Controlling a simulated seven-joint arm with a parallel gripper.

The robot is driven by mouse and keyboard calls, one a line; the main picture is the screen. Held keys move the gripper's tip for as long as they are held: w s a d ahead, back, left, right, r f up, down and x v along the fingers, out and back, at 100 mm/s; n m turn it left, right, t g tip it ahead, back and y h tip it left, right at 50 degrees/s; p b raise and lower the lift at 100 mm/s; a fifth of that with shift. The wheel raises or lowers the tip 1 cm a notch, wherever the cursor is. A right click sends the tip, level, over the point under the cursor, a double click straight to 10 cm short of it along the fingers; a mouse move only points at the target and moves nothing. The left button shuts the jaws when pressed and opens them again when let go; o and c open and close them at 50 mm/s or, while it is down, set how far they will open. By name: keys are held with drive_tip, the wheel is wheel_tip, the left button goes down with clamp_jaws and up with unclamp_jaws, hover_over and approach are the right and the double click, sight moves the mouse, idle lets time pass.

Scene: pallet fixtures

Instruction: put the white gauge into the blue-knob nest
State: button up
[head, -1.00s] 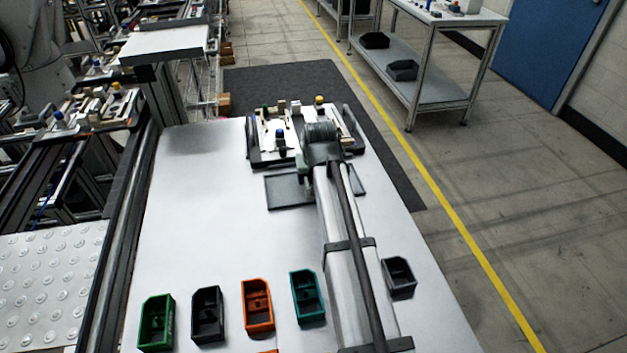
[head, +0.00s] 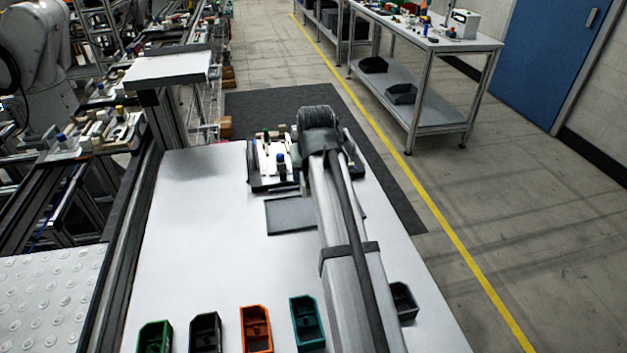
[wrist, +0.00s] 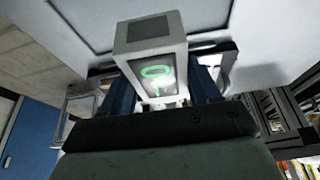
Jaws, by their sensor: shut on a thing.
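In the head view my own arm hides the gripper and the gauge. A pallet with fixtures (head: 270,184) stands at the far end of the white table. A blue knob (head: 281,161) shows on its left part, left of my wrist, with a green knob (head: 267,133) behind it. The right part of the pallet is mostly hidden by my wrist, so the inside of the blue-knob nest is unclear.
A dark flat plate (head: 288,217) lies in front of the pallet. Green (head: 154,338), black (head: 205,330), orange (head: 256,328) and teal (head: 306,322) bins line the near edge; a dark grey bin (head: 404,301) is right of my arm. The table's left middle is clear.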

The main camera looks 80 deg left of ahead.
drive_tip(key=s+a+r, duration=0.2)
drive_tip(key=s+a, duration=0.1)
drive_tip(key=a, duration=1.1)
drive_tip(key=s+a+r, duration=0.1)
drive_tip(key=s+a, duration=0.2)
drive_tip(key=a, duration=1.1)
drive_tip(key=shift+w+d+f, duration=0.1)
drive_tip(key=shift+w+f, duration=0.05)
drive_tip(key=shift+f, duration=1.7)
drive_tip(key=shift+w+d+f, duration=0.1)
drive_tip(key=shift+f, duration=1.7)
drive_tip(key=shift+f, duration=0.85)
drive_tip(key=o, duration=1.2)
drive_tip(key=shift+o, duration=0.2)
drive_tip(key=v, duration=1.3)
drive_tip(key=shift+d+r, duration=0.15)
drive_tip(key=shift+r, duration=0.15)
drive_tip(key=shift+w, duration=0.1)
